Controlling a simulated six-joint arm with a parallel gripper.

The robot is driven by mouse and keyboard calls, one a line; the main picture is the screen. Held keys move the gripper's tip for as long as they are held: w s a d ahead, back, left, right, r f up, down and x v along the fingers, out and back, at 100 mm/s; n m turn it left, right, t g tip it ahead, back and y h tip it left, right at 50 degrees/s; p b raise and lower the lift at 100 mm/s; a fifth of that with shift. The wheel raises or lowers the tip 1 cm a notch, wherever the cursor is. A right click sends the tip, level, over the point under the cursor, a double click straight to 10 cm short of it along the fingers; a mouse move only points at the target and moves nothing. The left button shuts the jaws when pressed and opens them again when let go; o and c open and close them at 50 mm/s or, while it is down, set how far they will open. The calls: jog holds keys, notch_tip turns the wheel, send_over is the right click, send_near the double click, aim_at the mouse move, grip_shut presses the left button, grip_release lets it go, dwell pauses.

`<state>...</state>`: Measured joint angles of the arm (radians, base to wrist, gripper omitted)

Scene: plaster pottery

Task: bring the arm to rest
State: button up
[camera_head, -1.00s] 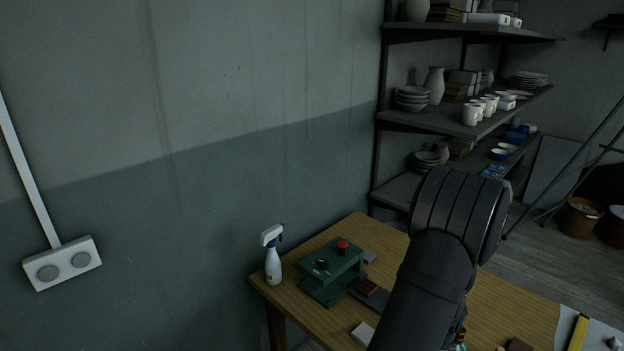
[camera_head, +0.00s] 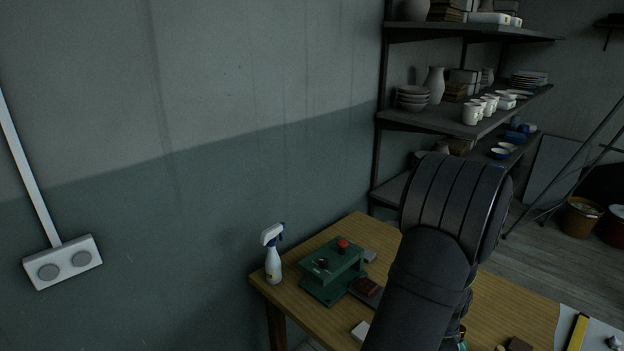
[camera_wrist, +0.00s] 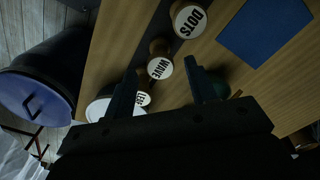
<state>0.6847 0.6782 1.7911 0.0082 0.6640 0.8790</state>
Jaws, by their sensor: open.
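My gripper (camera_wrist: 165,88) shows in the wrist view with its two dark fingers apart and nothing between them. It hangs above the wooden table, over round stamps with white tops. The WAVE stamp (camera_wrist: 160,68) lies in line with the gap between the fingers, and the DOTS stamp (camera_wrist: 189,21) stands farther up. Another white-topped stamp (camera_wrist: 143,98) is partly hidden by the left finger. In the head view my dark arm rises in front of the wooden table (camera_head: 322,241), and the gripper is hidden.
A green device with a red knob (camera_head: 335,268) and a spray bottle (camera_head: 272,254) stand at the table's left end. A shelf rack (camera_head: 430,118) with pottery stands behind. A blue sheet (camera_wrist: 264,32) lies on the table. A large blue-rimmed vessel (camera_wrist: 32,98) is at left.

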notch_tip(320, 180, down, 6)
jog(key=shift+r, duration=0.1)
notch_tip(320, 180, up, 10)
jog(key=shift+r, duration=0.1)
jog(key=shift+w+r, duration=0.2)
jog(key=shift+w, duration=0.45)
jog(key=shift+n, duration=0.3)
jog(key=w+a, duration=0.3)
jog(key=w, duration=0.6)
jog(key=w+a+f, duration=0.1)
jog(key=w+a, duration=0.3)
jog(key=w, duration=0.6)
jog(key=w+a, duration=0.4)
jog(key=w, duration=0.6)
jog(key=shift+a+f, duration=0.1)
jog(key=shift+f, duration=0.85)
jog(key=shift+r, duration=0.1)
